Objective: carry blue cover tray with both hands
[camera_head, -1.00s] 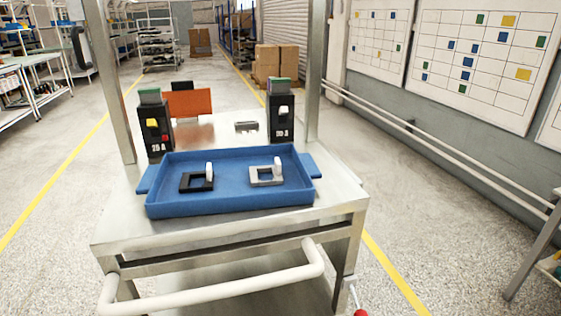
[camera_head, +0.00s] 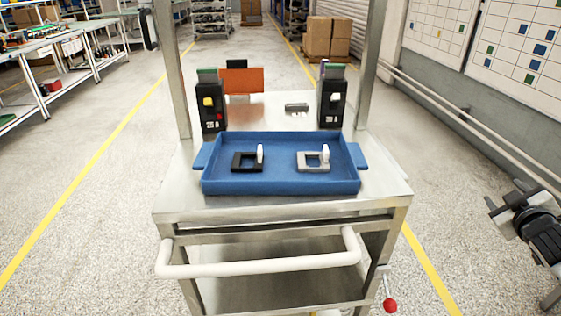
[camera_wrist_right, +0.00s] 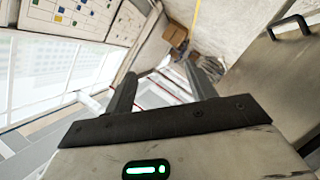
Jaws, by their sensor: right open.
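The blue cover tray (camera_head: 280,184) sits on the top of a metal cart (camera_head: 385,200), with a blue handle tab at its left and right ends. A black square cover (camera_head: 248,168) and a grey square cover (camera_head: 313,167), each with a white upright tab, lie in it. My right gripper (camera_head: 517,194) is at the right edge of the head view, open and empty, well apart from the tray. Its two fingers also show spread in the right wrist view (camera_wrist_right: 165,85), with nothing between them. My left gripper is not in view.
Two black breaker units, left (camera_head: 211,105) and right (camera_head: 332,100), stand behind the tray near the cart's posts. An orange panel (camera_head: 241,81) is between them. A white push handle (camera_head: 258,267) juts from the cart's front. Floor on both sides is clear.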

